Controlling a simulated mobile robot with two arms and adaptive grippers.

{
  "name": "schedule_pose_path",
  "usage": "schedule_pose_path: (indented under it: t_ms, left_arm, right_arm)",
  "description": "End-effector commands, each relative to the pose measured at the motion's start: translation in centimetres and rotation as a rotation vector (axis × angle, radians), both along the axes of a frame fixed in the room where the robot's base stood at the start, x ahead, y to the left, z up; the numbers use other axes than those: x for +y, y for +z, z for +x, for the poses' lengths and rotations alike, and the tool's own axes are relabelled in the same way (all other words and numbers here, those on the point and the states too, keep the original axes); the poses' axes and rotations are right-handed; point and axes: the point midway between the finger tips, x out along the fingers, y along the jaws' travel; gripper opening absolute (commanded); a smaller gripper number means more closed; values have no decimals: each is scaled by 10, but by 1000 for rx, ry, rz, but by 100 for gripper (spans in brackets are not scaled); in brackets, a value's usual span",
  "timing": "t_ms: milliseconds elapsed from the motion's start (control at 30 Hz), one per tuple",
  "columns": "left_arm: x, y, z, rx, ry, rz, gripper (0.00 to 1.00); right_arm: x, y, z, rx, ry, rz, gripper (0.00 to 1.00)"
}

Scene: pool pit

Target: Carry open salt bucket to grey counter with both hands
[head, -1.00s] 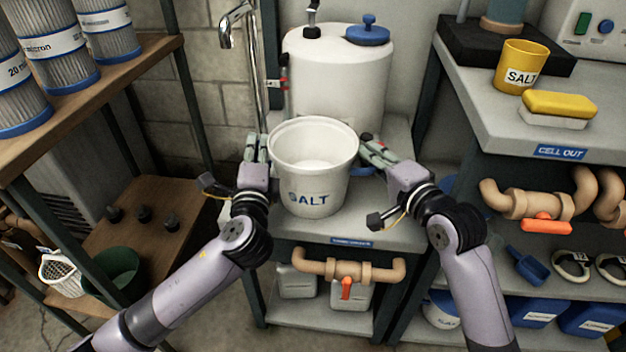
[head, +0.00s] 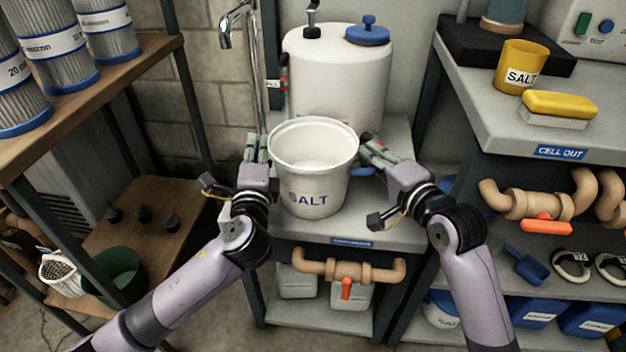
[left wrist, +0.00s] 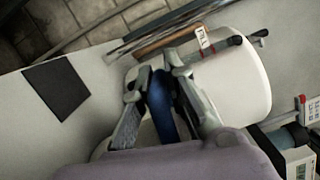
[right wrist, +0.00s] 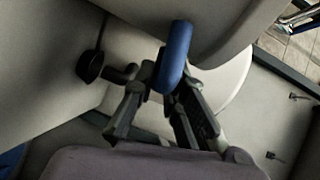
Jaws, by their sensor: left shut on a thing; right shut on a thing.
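The open white salt bucket (head: 312,170) is upright over the low grey stand (head: 385,225), in front of a white tank. Whether its base touches the stand top is hard to tell. Its inside looks pale; the contents are not clear. My left gripper (head: 257,150) is at the bucket's left side, shut on a blue handle (left wrist: 162,103) seen in the left wrist view. My right gripper (head: 372,153) is at its right side, shut on the other blue handle (right wrist: 174,58) seen in the right wrist view. A grey-topped counter (head: 475,115) stands higher at the right.
The white tank (head: 335,75) with a blue cap is close behind the bucket. A wooden shelf with filters (head: 95,90) is at the left. Pipes hang below the counter.

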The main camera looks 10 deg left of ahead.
Motion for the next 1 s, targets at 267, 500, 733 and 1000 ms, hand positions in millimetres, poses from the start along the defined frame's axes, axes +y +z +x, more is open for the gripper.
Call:
schedule_pose_path:
  t_ms: [267, 500, 733, 1000]
  left_arm:
    - [0, 16, 0, 0, 1, 6, 0]
    - [1, 39, 0, -1, 2, 6, 0]
    - [1, 51, 0, 0, 2, 6, 0]
    - [1, 50, 0, 0, 2, 6, 0]
  right_arm:
    - [-1, 18, 0, -7, -3, -1, 0]
    - [-1, 41, 1, -8, -2, 0, 0]
    - [-1, 53, 1, -8, -2, 0, 0]
    - [-1, 53, 1, -8, -2, 0, 0]
